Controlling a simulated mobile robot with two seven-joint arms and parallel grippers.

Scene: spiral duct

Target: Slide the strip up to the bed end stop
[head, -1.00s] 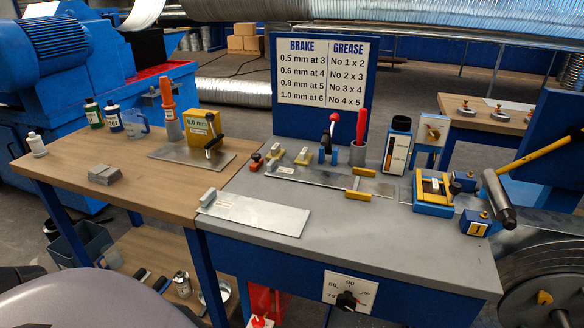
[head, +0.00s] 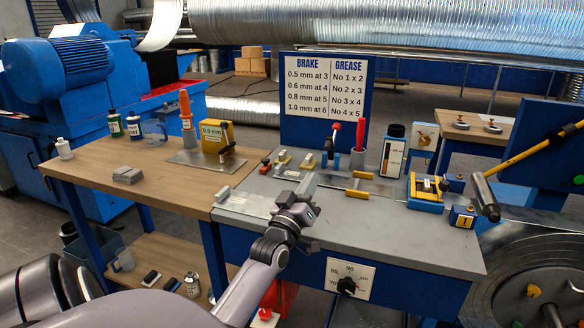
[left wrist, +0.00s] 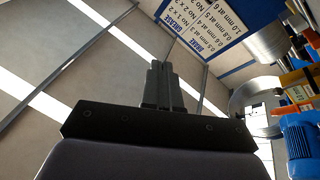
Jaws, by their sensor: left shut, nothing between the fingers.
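A thin flat metal strip (head: 335,181) lies along the grey bench, toward yellow guide pieces (head: 359,193). A labelled flat metal plate (head: 245,204) lies at the bench's front left, with a small grey block (head: 222,194) at its left end. I cannot tell which part is the bed end stop. My left gripper (head: 308,182) is over the bench by the plate's right end and hides part of it. Its fingers are together and empty; they also show in the left wrist view (left wrist: 163,85). I cannot tell whether they touch anything. My right gripper is out of view.
A red-handled tool (head: 360,134) stands in a grey cup behind the strip. A blue and yellow clamp-like device (head: 426,206) and a black-capped bottle (head: 392,150) stand to the right. The front right of the grey bench (head: 400,237) is clear.

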